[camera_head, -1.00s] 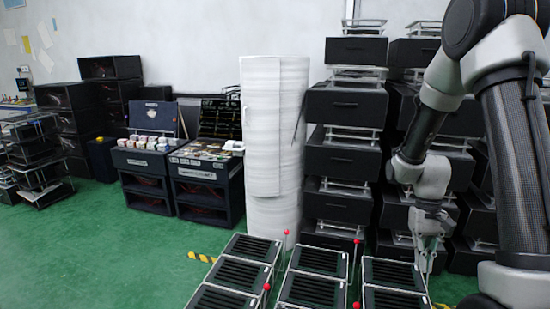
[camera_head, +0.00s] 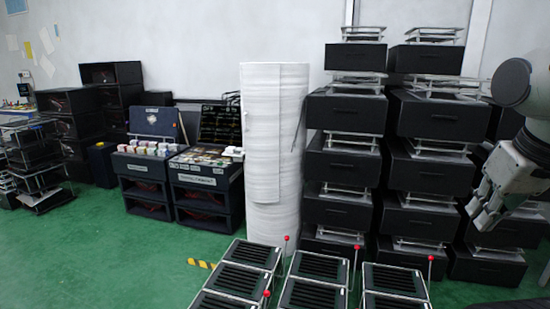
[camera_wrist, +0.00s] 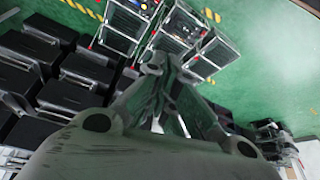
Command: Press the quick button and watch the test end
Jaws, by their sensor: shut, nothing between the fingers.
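The lever fixtures stand in rows at the bottom of the head view: a left one (camera_head: 243,279), a middle one (camera_head: 314,281) and a right one (camera_head: 394,283), with dark slatted tops and metal frames. Thin levers with red knobs rise beside them, among them a left knob (camera_head: 286,238), a middle knob (camera_head: 357,247) and a right knob (camera_head: 431,258). I cannot make out a quick button. My gripper (camera_head: 478,212) is shut and empty, right of and above the fixtures, apart from them. In the wrist view, my gripper (camera_wrist: 163,66) points toward the fixtures (camera_wrist: 181,27).
Stacks of black boxes (camera_head: 342,142) stand behind the fixtures, with a white wrapped column (camera_head: 262,150) left of them. Two dark cabinets (camera_head: 205,190) with small items on top stand further left. Green floor (camera_head: 110,255) is clear at the left.

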